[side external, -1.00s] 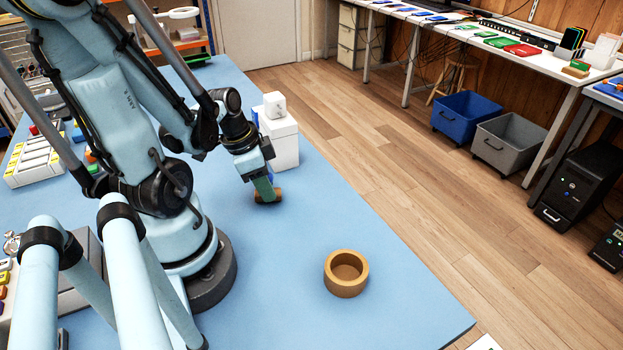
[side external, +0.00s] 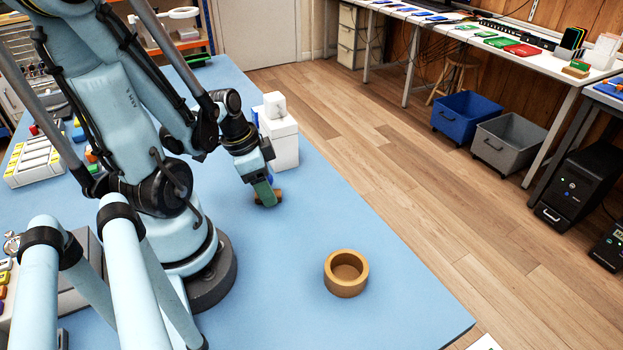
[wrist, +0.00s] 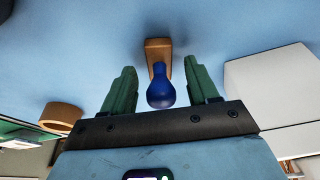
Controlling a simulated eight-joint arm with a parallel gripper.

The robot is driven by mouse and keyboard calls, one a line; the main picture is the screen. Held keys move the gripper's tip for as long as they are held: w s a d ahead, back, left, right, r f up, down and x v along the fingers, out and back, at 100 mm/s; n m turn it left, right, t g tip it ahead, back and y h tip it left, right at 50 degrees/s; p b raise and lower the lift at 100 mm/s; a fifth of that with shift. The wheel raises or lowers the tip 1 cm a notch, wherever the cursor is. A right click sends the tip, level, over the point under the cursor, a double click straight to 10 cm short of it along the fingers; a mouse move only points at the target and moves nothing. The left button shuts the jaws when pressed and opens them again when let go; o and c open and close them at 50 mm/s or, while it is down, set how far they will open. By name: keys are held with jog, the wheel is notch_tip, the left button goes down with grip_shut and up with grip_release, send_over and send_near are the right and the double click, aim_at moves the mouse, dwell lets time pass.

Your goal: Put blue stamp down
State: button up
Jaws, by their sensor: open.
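The blue stamp has a dark blue rounded handle (wrist: 161,90) and a brown block base (wrist: 158,46). In the wrist view it stands between the two green fingers of my gripper (wrist: 162,88), with a visible gap on each side. My gripper is open around the handle. In the side view my gripper (side external: 265,194) is low over the blue table (side external: 300,205), and the stamp's brown base (side external: 278,195) shows beside the fingers. The handle is hidden there by the fingers.
A white box-shaped device (side external: 281,135) stands right behind my gripper; it also shows at the right of the wrist view (wrist: 275,90). A round wooden cup (side external: 346,273) stands nearer the front. The table between is clear.

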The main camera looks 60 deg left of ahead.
jog(key=shift+d+v, duration=0.4)
jog(key=shift+v, duration=5.6)
jog(key=w+d+n+t, duration=0.2)
jog(key=w+d+t, duration=0.2)
jog(key=w+d, duration=0.7)
jog(key=w+r, duration=0.1)
jog(key=w, duration=0.1)
jog(key=shift+w+n+y, duration=0.25)
jog(key=shift+n+y, duration=0.15)
